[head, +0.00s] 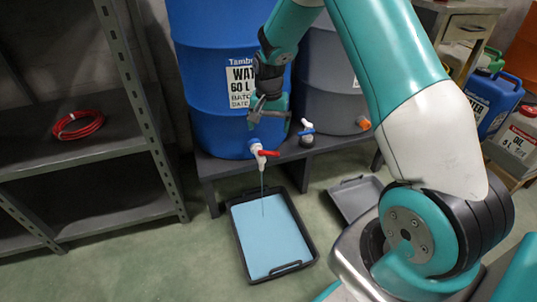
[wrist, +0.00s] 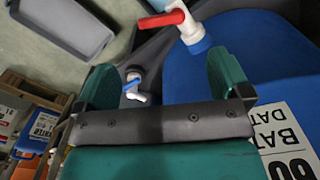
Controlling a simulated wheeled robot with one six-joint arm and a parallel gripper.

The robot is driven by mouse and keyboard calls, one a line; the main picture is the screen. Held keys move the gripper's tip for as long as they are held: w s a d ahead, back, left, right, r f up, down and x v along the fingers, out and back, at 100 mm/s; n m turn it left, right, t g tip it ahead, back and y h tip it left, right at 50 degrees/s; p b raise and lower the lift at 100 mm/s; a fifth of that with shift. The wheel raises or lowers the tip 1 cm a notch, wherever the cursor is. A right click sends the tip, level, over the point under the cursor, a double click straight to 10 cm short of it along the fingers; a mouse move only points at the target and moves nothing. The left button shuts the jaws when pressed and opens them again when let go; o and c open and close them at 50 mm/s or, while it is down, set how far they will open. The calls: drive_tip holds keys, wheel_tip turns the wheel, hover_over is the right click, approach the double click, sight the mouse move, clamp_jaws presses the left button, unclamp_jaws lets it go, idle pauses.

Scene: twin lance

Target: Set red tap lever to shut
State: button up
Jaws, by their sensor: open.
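The red tap lever (head: 269,153) sits on a white tap (head: 257,150) low on the front of the blue water drum (head: 212,70). The lever points to the right, and a thin stream runs from the spout into a black tray (head: 317,247) of blue liquid. My gripper (head: 268,112) is open and empty, above the tap and apart from it. In the wrist view the red lever (wrist: 161,20) and white tap (wrist: 192,30) lie beyond the open fingers (wrist: 165,80), towards the top. A blue-levered tap (wrist: 134,88) shows between the fingers there.
A grey drum (head: 325,70) with the blue-levered tap (head: 306,131) stands to the right on the same bench (head: 226,167). An empty grey tray (head: 354,198) lies on the floor. Metal shelves (head: 75,148) with a red hose coil (head: 78,125) stand left. Canisters (head: 490,100) stand far right.

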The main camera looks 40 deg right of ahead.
sight(269, 152)
wheel_tip(269, 152, down, 10)
drive_tip(key=b, duration=0.3)
drive_tip(key=shift+r+b, duration=0.25)
drive_tip(key=shift+b, duration=0.05)
drive_tip(key=c, duration=0.9)
